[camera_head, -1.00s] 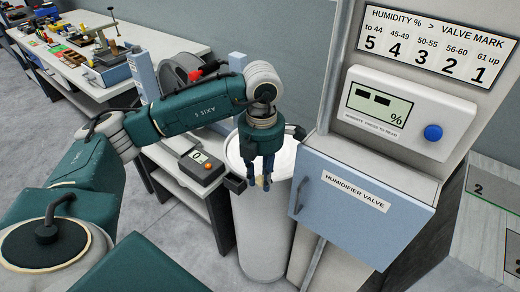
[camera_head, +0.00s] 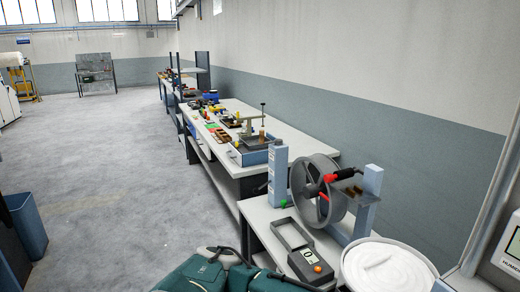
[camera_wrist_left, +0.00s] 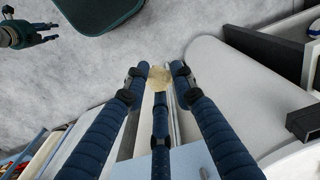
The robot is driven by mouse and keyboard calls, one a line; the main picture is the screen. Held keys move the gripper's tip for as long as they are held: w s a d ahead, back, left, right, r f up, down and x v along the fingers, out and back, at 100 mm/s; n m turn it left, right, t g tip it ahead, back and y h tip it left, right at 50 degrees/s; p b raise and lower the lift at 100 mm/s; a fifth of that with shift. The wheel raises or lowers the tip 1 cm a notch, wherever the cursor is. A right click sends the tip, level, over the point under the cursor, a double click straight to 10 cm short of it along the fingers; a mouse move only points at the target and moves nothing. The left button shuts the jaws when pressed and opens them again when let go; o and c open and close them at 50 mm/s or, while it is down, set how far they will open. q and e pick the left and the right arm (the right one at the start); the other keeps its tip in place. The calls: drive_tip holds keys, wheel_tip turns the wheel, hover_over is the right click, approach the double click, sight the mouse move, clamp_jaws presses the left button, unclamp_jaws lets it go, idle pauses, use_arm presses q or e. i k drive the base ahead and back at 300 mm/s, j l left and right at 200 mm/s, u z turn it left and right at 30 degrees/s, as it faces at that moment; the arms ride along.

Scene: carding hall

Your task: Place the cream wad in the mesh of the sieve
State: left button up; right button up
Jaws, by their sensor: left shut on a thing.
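My left gripper (camera_wrist_left: 159,80) shows in the left wrist view with its dark blue fingers closed around a small cream wad (camera_wrist_left: 159,76) at their tips. The wad is held above the floor, beside the tall white can. The left gripper is outside the head view; only green parts of my arm show at its bottom edge. My right gripper (camera_wrist_left: 32,35) is at the upper left of the left wrist view, with its fingers apart and nothing between them. I cannot make out a sieve in either view.
The white can (camera_head: 388,266) with white fibre stands at the head view's lower right. A cluttered bench (camera_head: 302,139) stretches beyond. The floor (camera_head: 120,180) left is open.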

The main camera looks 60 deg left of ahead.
sight(252, 142)
drive_tip(key=j, duration=0.85)
drive_tip(key=i+j, duration=0.15)
drive_tip(key=j, duration=1.55)
drive_tip(key=i, duration=0.05)
